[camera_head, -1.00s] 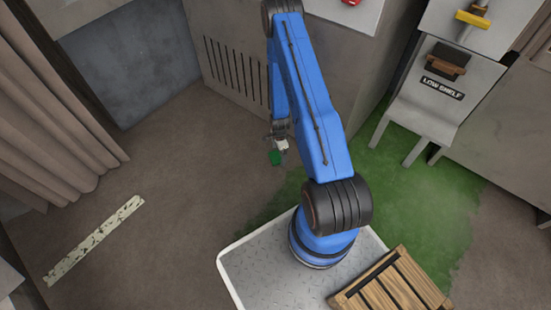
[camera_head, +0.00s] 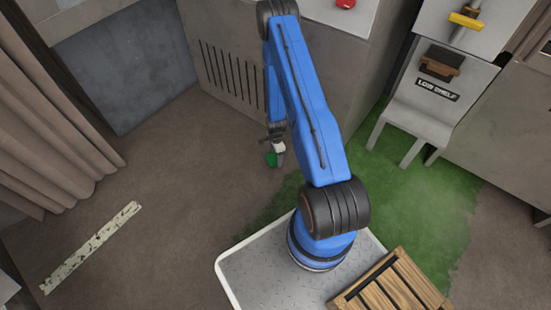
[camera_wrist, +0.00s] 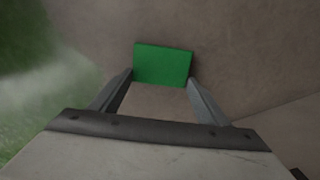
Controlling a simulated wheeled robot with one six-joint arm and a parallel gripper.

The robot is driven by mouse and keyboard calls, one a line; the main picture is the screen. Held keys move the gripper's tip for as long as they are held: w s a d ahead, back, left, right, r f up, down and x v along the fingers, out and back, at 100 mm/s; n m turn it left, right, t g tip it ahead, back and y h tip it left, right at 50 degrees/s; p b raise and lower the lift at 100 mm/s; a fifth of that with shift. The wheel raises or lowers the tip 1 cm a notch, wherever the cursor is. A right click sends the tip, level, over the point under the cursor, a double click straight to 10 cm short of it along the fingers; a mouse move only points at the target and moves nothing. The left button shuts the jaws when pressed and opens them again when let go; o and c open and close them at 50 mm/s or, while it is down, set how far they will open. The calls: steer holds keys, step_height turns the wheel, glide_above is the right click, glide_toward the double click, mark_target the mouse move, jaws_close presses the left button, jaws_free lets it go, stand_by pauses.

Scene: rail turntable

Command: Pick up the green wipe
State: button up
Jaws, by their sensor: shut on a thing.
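The green wipe (camera_wrist: 162,64) is a flat bright green rectangle between the fingertips of my gripper (camera_wrist: 161,83) in the wrist view. The fingers are shut on it, one at each side edge. In the head view the wipe (camera_head: 271,159) is a small green patch at the end of my gripper (camera_head: 277,150), in front of the grey slatted cabinet. The arm partly hides the gripper there. The wipe's height above the brown floor is hard to tell.
A grey cabinet (camera_head: 222,65) with slots stands behind the arm. A low shelf (camera_head: 432,105) with a brown object (camera_head: 440,65) stands at right on green flooring (camera_head: 420,200). A worn pale strip (camera_head: 90,248) lies on the floor at left. Brown floor (camera_head: 180,180) is clear between.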

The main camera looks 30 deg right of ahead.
step_height(320, 180, up, 9)
steer(key=shift+f, duration=0.15)
steer(key=shift+w, duration=0.1)
steer(key=w+a+r+n, duration=0.5)
steer(key=a+r+n, duration=0.4)
steer(key=n, duration=0.1)
steer(key=w+a+r+n, duration=0.6)
steer(key=a+r+n, duration=0.3)
steer(key=n, duration=0.1)
steer(key=m, duration=2)
glide_above(276, 157)
step_height(276, 157, down, 18)
steer(key=shift+s, duration=0.15)
steer(key=shift+f, duration=0.1)
steer(key=shift+a+f, duration=0.1)
steer(key=shift+f, duration=4.6)
